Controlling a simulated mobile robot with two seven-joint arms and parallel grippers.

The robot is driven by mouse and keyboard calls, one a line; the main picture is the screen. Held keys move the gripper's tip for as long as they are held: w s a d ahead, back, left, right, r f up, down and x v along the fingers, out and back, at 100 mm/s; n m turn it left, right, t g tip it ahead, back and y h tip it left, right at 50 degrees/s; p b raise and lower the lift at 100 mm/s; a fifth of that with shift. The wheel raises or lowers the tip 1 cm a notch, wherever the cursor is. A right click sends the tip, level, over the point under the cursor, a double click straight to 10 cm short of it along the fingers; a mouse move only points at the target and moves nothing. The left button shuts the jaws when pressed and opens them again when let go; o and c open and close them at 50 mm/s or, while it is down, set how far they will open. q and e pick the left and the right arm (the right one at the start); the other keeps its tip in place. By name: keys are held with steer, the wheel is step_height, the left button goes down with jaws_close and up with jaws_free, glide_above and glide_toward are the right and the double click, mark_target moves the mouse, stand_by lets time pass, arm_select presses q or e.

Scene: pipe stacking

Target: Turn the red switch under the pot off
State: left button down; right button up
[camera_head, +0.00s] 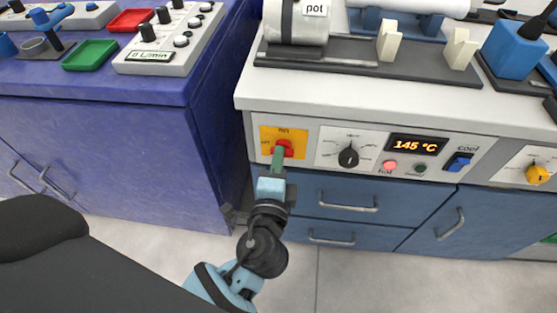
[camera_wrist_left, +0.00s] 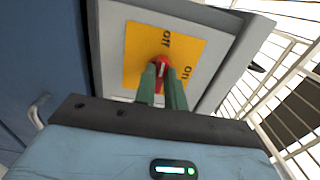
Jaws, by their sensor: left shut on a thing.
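The red switch (camera_head: 287,147) sits on a yellow plate (camera_head: 272,141) on the front of the bench, below the white pot (camera_head: 297,25). My left gripper (camera_head: 279,155) reaches it from below. In the left wrist view the green fingers (camera_wrist_left: 163,84) are closed around the red knob (camera_wrist_left: 162,62). That view shows "off" above the knob and "on" to its right. A pale mark on the knob runs roughly up and down there, partly hidden by the fingers. My right gripper is not in view.
Right of the switch are a black dial (camera_head: 348,157), a display (camera_head: 417,145) reading 145 °C, a lit red "hot" lamp (camera_head: 390,165) and a blue "cool" switch (camera_head: 459,162). Drawer handles (camera_head: 348,203) stick out below. A purple cabinet (camera_head: 110,140) stands left.

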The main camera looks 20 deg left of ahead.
arm_select(q)
steer(key=shift+f, duration=0.1)
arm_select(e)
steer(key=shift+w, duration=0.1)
arm_select(q)
steer(key=c, duration=1.5)
jaws_free()
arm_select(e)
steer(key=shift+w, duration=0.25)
arm_select(q)
steer(key=shift+o, duration=0.2)
steer(key=v, duration=0.8)
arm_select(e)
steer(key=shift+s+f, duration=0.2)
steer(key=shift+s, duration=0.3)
arm_select(q)
steer(key=shift+w, duration=0.1)
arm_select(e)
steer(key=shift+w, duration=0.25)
